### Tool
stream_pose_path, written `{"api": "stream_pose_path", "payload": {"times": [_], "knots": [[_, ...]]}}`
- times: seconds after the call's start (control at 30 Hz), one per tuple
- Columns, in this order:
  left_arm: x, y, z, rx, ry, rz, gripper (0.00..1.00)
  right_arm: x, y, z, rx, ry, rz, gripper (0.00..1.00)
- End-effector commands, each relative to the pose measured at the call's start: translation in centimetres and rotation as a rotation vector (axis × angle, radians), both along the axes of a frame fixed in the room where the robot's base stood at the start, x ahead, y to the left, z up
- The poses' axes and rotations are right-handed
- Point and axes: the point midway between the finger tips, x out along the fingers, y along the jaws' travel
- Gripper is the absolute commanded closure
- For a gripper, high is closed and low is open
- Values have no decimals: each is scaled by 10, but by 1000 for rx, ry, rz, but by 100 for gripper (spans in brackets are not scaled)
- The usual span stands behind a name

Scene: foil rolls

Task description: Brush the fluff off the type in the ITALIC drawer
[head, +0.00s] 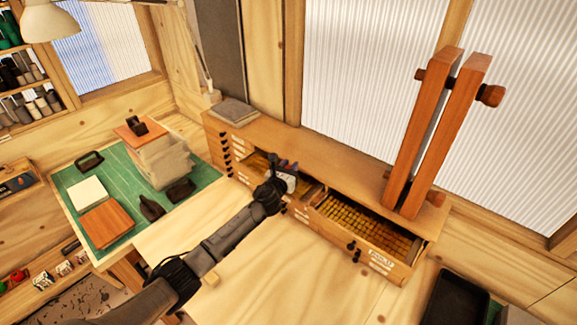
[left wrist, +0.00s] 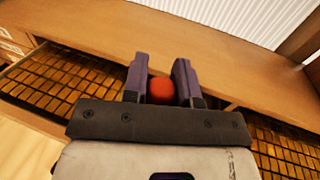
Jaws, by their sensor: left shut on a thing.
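My left gripper (head: 285,172) is over the cabinet front, between two open type drawers. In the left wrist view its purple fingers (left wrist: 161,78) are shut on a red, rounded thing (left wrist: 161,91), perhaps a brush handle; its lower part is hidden. The right open drawer (head: 384,264) holds rows of golden type (head: 365,226); its label is too blurred to read surely. The left open drawer (head: 256,164) also holds type and is partly hidden by my gripper. I cannot tell which drawer is ITALIC. No fluff can be made out. My right gripper is not in view.
A wooden press with two upright orange boards (head: 435,140) stands on the cabinet's right end. A grey slab (head: 234,110) lies on its left end. A green mat (head: 100,185) with blocks and dark tools lies left. The pale bench (head: 290,270) before the drawers is mostly clear.

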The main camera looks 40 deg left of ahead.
Motion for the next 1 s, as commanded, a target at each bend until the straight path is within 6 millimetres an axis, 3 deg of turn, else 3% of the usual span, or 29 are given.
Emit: {"api": "stream_pose_path", "payload": {"times": [0.03,0.07,0.6,1.0], "knots": [[-1,1,20,5,1,-2,98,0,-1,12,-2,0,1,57],[-1,0,26,4,4,-3,98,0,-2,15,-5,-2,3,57],[0,-1,70,0,5,-3,98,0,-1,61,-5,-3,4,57],[0,-1,78,-1,6,-3,98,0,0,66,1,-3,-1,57]]}}
